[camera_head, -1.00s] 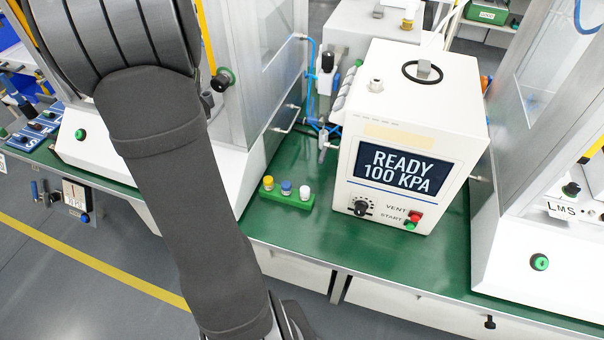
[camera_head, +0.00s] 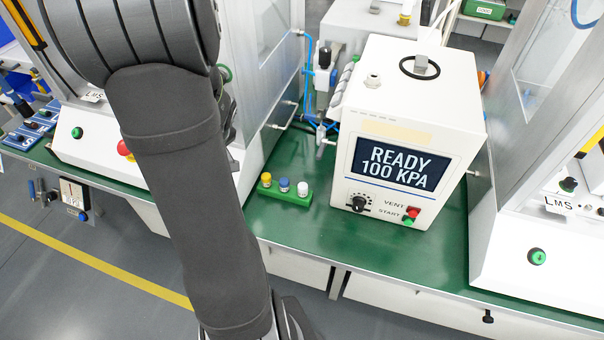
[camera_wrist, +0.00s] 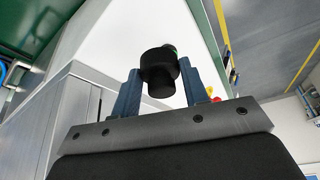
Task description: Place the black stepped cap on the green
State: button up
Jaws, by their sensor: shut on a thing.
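In the wrist view my gripper (camera_wrist: 160,72) is shut on the black stepped cap (camera_wrist: 160,66), a wide black cylinder with a narrower end towards the camera. A sliver of a green part (camera_wrist: 174,51) shows just behind the cap, against a white panel; I cannot tell if they touch. In the head view my arm hides the gripper and the cap. Green buttons show there on the left white panel (camera_head: 77,132) and the right white panel (camera_head: 537,257). The bench top (camera_head: 285,232) is green too.
The white press (camera_head: 395,130) reads READY 100 KPA. A small green rack (camera_head: 284,193) with yellow, blue and white caps stands left of it. A red button (camera_head: 125,148) is beside my arm. Bare bench top lies in front of the press.

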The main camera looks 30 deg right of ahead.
jog(key=s+d+n, duration=0.1)
jog(key=s+d, duration=0.6)
jog(key=s, duration=0.5)
jog(key=m+h, duration=0.4)
jog(key=m, duration=0.8)
send_over(294, 170)
jog(key=s, duration=0.1)
notch_tip(294, 170, down, 9)
jog(key=shift+h, duration=0.3)
jog(key=f, duration=1)
jog(key=shift+a, duration=0.35)
jog(key=shift+s+f, duration=0.1)
jog(key=shift+f, duration=0.05)
jog(key=o, duration=1)
jog(key=shift+c, duration=0.2)
jog(key=v, duration=1.2)
jog(key=shift+w, duration=0.25)
